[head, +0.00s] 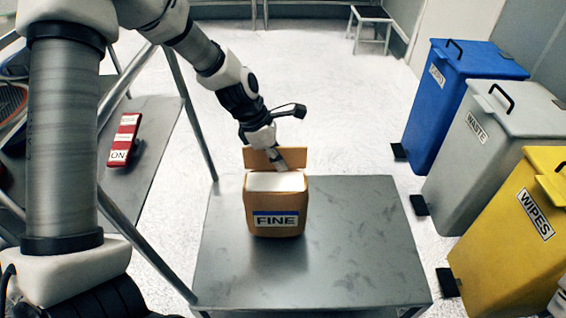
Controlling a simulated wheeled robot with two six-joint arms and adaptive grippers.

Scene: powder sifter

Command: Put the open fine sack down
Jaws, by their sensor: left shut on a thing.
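The fine sack (276,219) is a brown box-shaped sack with a blue-edged "FINE" label on its front. Its top is open and white powder shows inside. It is upright at the back left part of the grey metal table (340,250); I cannot tell whether its base touches the top. My left gripper (279,163) comes down from above and is shut on the sack at its raised back flap. The fingertips are partly hidden by the sack's back edge.
Blue (455,100), grey (485,140) and yellow "WIPES" (515,225) bins stand at the right. A red device labelled "ON" (125,140) lies on a side shelf at the left. The table's right and front parts are clear. A stool (370,25) stands far back.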

